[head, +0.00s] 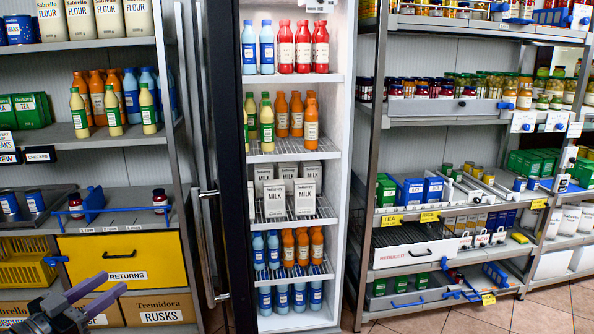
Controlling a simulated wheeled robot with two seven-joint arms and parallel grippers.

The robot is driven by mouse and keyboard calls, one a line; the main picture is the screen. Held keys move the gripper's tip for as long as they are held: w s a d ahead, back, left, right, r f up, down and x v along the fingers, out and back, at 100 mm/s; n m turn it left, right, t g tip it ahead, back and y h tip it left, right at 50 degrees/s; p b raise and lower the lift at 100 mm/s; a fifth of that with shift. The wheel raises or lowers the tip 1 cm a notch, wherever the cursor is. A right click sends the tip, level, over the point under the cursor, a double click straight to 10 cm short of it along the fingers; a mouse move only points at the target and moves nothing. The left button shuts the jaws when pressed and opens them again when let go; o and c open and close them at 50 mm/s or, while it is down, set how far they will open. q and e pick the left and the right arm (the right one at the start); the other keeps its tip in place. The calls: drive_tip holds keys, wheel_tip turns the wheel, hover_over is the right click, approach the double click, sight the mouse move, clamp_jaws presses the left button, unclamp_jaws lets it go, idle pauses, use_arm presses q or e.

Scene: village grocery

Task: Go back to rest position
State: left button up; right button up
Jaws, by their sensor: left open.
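My left gripper (112,286) shows at the lower left, dark grey with two pale purple fingers. It is open, with nothing seen between the fingers. It is in front of the lower left shelf, below the yellow returns bin (125,258) and over the boxes there. My right gripper is not in view.
A tall fridge (334,180) with bottles and milk cartons (303,196) stands in the middle; its dark door (226,120) is swung open to the left. Tiled floor (545,308) is free at lower right.

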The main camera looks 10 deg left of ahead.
use_arm(q)
drive_tip(key=w+f+n+g+y, duration=0.2)
drive_tip(key=f+n+y, duration=0.1)
drive_tip(key=f, duration=0.6)
drive_tip(key=w+f+n+g+y, duration=0.1)
drive_tip(key=w+f+n+y, duration=0.2)
drive_tip(key=f, duration=0.6)
drive_tip(key=s+d+f+n+g+h, duration=0.1)
drive_tip(key=s+d+f+g, duration=0.15)
drive_tip(key=d+f, duration=0.5)
drive_tip(key=s+d+f+n+g, duration=0.1)
drive_tip(key=d+f+g, duration=0.2)
drive_tip(key=d+f, duration=0.4)
drive_tip(key=s+d+f+g+h, duration=0.1)
drive_tip(key=s+d+f+g, duration=0.1)
drive_tip(key=s+d+f, duration=0.2)
drive_tip(key=s+d+f+m+g+h, duration=0.1)
drive_tip(key=s+d+f, duration=0.4)
drive_tip(key=s+d, duration=0.5)
drive_tip(key=s+d+f+m+g+h, duration=0.1)
drive_tip(key=s+d+f+g+h, duration=0.1)
drive_tip(key=s+d+f+g, duration=0.3)
drive_tip(key=s+d, duration=0.3)
drive_tip(key=d, duration=0.4)
drive_tip(key=shift+d+f+h, duration=0.15)
drive_tip(key=shift+d+h, duration=0.2)
drive_tip(key=shift+h, duration=0.05)
